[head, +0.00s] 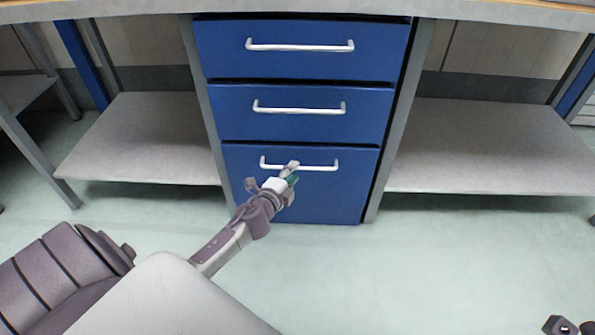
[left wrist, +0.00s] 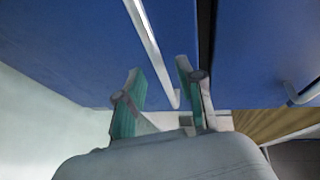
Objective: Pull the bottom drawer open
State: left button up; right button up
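The blue bottom drawer (head: 330,198) is shut, level with the drawers above it. Its pale bar handle (head: 318,168) runs across its upper part. My left gripper (head: 292,171) is at the handle, a little left of its middle, covering part of it. In the left wrist view, the two green-padded fingers of the left gripper (left wrist: 160,68) stand apart, and the handle (left wrist: 150,42) runs between them. I cannot tell whether either finger touches it. Only a small dark part of what looks like my right arm or gripper shows at the lower right corner.
The middle drawer (head: 240,122) and top drawer (head: 225,62), each with a bar handle, are shut above. Grey shelves flank the cabinet on the left (head: 150,140) and right (head: 480,150). The pale floor (head: 400,275) in front is clear.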

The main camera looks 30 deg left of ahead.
pick_arm(q)
jog(key=shift+b+x, duration=0.35)
jog(key=shift+x, duration=1.35)
grip_shut()
